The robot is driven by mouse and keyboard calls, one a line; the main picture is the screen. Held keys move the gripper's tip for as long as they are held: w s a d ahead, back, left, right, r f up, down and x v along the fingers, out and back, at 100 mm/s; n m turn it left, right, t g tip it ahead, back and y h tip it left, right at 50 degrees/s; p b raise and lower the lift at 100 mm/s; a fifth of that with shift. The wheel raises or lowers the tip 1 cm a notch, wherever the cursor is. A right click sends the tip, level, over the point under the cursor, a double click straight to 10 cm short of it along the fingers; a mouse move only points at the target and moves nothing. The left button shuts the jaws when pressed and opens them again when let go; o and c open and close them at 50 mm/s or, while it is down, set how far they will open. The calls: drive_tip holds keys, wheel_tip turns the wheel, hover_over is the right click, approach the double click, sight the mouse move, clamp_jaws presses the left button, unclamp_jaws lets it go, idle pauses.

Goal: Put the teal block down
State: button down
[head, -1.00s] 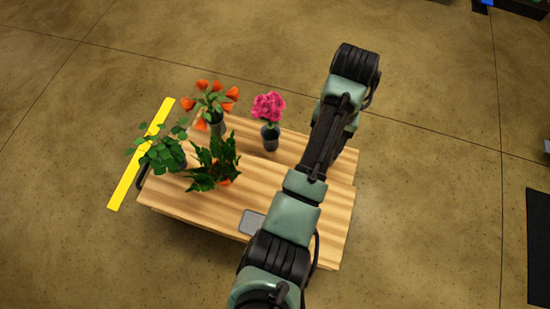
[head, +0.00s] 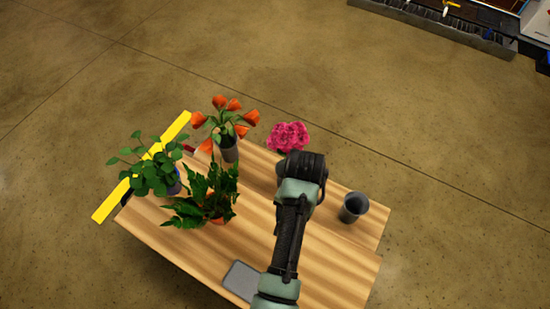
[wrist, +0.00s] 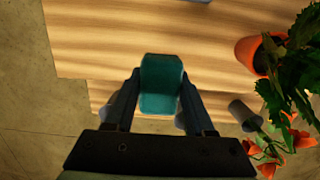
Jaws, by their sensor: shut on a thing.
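The teal block (wrist: 160,86) is between the fingers of my gripper (wrist: 160,100) in the wrist view, and the gripper is shut on it. The wooden table (wrist: 200,33) shows beneath and beyond the block; I cannot tell how high the block is above it. In the head view my arm reaches over the right half of the wooden table (head: 335,262). There the arm hides the gripper and the block.
On the table stand a leafy plant (head: 150,170), a fern in an orange pot (head: 217,219), orange flowers (head: 228,125), pink flowers (head: 288,136) and an empty grey cup (head: 354,207). A grey flat plate (head: 242,281) lies at the front edge. Bare wood shows between them.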

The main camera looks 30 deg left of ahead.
drive_tip(key=s+a+f+b, duration=0.1)
drive_tip(key=f+b, duration=0.2)
drive_tip(key=f, duration=0.2)
drive_tip(key=f+b, duration=0.3)
drive_tip(key=f, duration=0.2)
drive_tip(key=s+a+f+b, duration=0.1)
drive_tip(key=f+b, duration=0.1)
drive_tip(key=f, duration=0.3)
drive_tip(key=shift+s+a+f+b, duration=0.2)
drive_tip(key=shift+s+a+b, duration=0.1)
drive_tip(key=shift+s+b, duration=0.1)
drive_tip(key=shift+r, duration=0.1)
drive_tip(key=shift+c, duration=1.3)
unclamp_jaws()
wheel_tip(320, 180, up, 12)
drive_tip(key=w+p, duration=0.1)
drive_tip(key=p, duration=0.6)
drive_tip(key=shift+w, duration=0.3)
